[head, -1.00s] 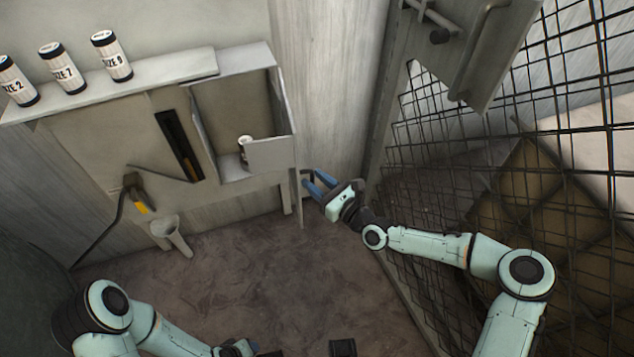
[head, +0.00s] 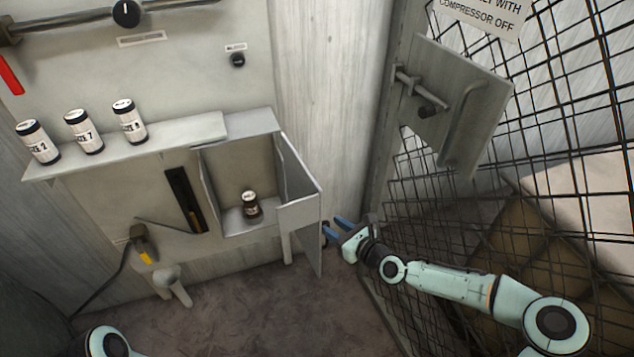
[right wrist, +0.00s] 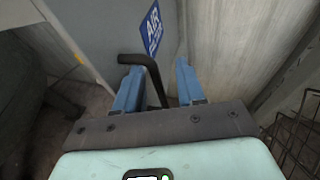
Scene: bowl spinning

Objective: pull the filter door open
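The filter door (head: 300,213) is a grey metal panel on the right side of an open box on the wall. It stands swung outward, and the box interior shows. In the right wrist view a blue "AIR" label (right wrist: 152,30) is on the door face, with a black bent handle (right wrist: 152,75) before it. My right gripper (head: 343,221) is just right of the door. In the right wrist view its blue fingers (right wrist: 158,88) are apart, with the handle between them, closer to the left finger. My left gripper is out of view.
A small dark jar (head: 250,205) stands inside the box. Several labelled canisters (head: 85,132) stand on the shelf (head: 170,138). A wire mesh gate (head: 560,110) with a latch plate (head: 455,105) bounds the right side. Bare floor (head: 240,320) lies below.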

